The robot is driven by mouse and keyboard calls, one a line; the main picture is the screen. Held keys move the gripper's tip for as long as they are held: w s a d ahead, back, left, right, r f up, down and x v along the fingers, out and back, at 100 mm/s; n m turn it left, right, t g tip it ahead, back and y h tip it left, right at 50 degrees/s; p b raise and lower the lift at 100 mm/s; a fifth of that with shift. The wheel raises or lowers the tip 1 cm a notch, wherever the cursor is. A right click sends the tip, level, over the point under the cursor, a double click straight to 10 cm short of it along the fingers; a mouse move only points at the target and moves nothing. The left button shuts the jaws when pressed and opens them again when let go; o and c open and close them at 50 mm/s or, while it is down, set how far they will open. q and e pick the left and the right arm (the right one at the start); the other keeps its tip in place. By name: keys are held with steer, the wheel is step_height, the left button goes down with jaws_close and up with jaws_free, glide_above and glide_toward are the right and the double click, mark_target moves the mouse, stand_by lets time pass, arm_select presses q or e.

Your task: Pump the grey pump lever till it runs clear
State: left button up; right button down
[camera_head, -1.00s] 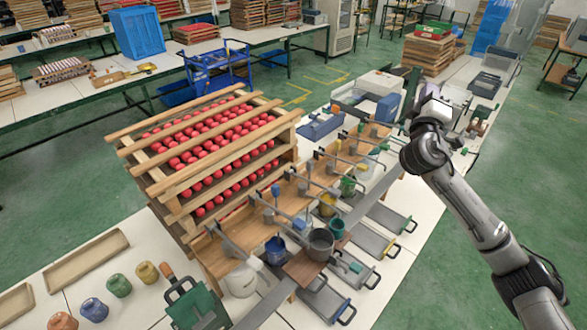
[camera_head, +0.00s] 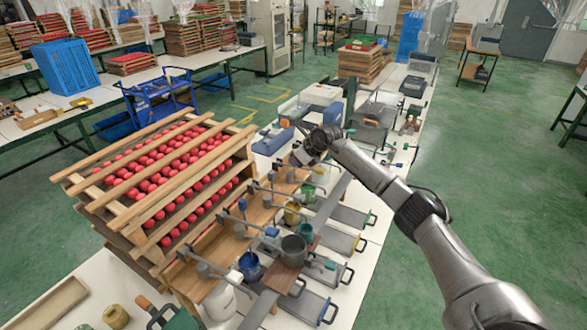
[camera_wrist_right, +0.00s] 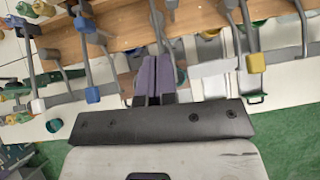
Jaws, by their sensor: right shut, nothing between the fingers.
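A row of pumps with long metal levers stands along the wooden bench (camera_head: 217,247). Their knobs differ in colour: the right wrist view shows a yellow knob (camera_wrist_right: 256,63), a blue knob (camera_wrist_right: 92,95) and a white knob (camera_wrist_right: 38,105). I cannot tell for sure which lever is the grey one; a bare grey lever bar (camera_wrist_right: 158,28) lies just beyond my fingertips. My right gripper (camera_head: 298,157) is over the far part of the row. Its fingers (camera_wrist_right: 155,68) are together and empty; contact with a lever cannot be made out. My left gripper is not in view.
A slatted rack of red balls (camera_head: 160,170) stands left of the pumps. Pots, including a grey pot (camera_head: 293,252) and a blue pot (camera_head: 250,268), stand by the bench. Handled trays (camera_head: 345,242) lie along the right side. The green floor on the right is open.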

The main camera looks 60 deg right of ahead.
steer(key=f+b, duration=0.1)
steer(key=f, duration=0.1)
steer(key=s+f+g+b, duration=0.1)
steer(key=f, duration=0.2)
steer(key=s+f+g+b, duration=0.1)
steer(key=f+b, duration=0.1)
steer(key=f, duration=0.1)
steer(key=shift+s+a+n, duration=0.15)
steer(key=shift+a+n, duration=0.25)
steer(key=shift+f+b, duration=0.35)
